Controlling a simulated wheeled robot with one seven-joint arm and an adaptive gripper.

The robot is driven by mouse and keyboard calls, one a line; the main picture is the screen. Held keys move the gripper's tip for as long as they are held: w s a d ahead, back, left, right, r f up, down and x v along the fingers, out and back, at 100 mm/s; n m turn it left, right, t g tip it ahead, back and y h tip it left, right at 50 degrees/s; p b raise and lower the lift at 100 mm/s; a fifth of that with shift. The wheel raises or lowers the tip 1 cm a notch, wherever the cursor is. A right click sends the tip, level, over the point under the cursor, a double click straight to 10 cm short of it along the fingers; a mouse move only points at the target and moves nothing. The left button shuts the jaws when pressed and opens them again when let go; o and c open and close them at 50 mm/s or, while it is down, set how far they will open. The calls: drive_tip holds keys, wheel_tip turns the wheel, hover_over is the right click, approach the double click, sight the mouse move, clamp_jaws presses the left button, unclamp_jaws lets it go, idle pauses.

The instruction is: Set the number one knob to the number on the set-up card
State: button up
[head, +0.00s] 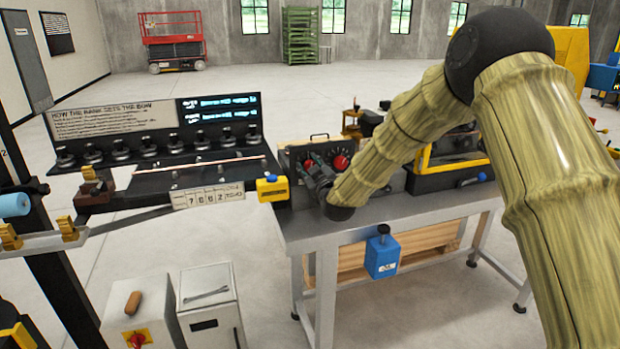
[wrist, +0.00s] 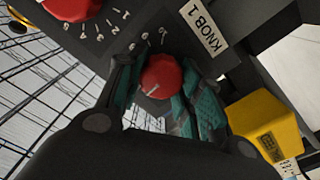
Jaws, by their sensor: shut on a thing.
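A dark control box (head: 323,153) on the bench carries two red knobs. In the wrist view the number one knob (wrist: 161,76) sits between my fingers, beside a white label reading KNOB 1 (wrist: 210,40). My gripper (wrist: 160,85) is shut on this knob, with teal pads on both sides. The knob has a white pointer mark. The digits around it are small and partly hidden, so its setting cannot be read surely. In the head view my gripper (head: 312,172) is at the left knob (head: 308,163). I cannot identify the set-up card.
The second red knob (head: 341,162) is close on the right; it also shows in the wrist view (wrist: 72,8). A yellow block (head: 272,188) is left of the box. A board of printed text (head: 112,120) and a dark display (head: 218,108) stand at the left.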

drive_tip(key=m+b, duration=0.5)
drive_tip(key=shift+d+f+m, duration=0.15)
drive_tip(key=shift+f+m, duration=0.05)
drive_tip(key=shift+m, duration=0.1)
drive_tip(key=m+b, duration=0.3)
drive_tip(key=m, duration=0.1)
drive_tip(key=shift+w+r+m+b, duration=0.1)
drive_tip(key=shift+r+m+b, duration=0.05)
drive_tip(key=shift+m+b, duration=0.25)
drive_tip(key=o, duration=1)
drive_tip(key=shift+d, duration=0.1)
drive_tip(key=shift+o, duration=0.2)
drive_tip(key=v, duration=1.2)
